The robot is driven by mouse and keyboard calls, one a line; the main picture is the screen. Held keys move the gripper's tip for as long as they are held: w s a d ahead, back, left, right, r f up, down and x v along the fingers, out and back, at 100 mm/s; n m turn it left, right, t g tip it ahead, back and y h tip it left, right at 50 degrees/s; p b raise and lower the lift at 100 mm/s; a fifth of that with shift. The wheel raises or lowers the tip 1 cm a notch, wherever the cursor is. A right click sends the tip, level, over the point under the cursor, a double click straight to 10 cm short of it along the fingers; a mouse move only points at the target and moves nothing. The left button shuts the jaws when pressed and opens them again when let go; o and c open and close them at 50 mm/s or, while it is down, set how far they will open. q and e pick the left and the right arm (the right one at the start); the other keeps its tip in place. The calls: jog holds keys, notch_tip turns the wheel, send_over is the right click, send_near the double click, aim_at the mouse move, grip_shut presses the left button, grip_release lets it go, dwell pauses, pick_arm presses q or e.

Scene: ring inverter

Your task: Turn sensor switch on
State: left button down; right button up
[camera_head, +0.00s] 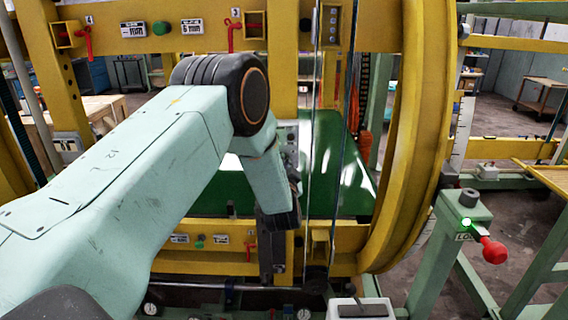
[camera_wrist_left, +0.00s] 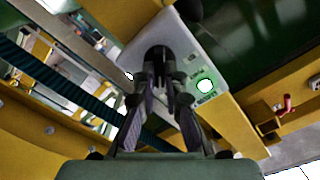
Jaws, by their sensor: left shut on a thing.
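The sensor switch (camera_wrist_left: 157,52) is a dark knob on a pale grey panel box (camera_wrist_left: 203,45), seen in the left wrist view. My left gripper (camera_wrist_left: 160,78) is shut on the switch, with its two dark fingers closed at either side of it. The fingers hide part of the knob, so its exact setting cannot be read. A round lamp (camera_wrist_left: 205,86) with a green rim glows on the panel, right of the fingers. In the head view my left arm covers the gripper and most of the panel (camera_head: 288,135). My right gripper is not in view.
Yellow frame beams surround the panel, and a large yellow ring (camera_head: 405,150) stands to its right. A green post with a red knob (camera_head: 493,250) and a lit green lamp (camera_head: 466,224) is at the right. A dark green sheet (camera_head: 335,165) lies behind the arm.

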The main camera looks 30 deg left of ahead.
pick_arm(q)
jog(key=shift+r, duration=0.1)
jog(key=c, duration=1.4)
grip_release()
jog(key=v, duration=1.2)
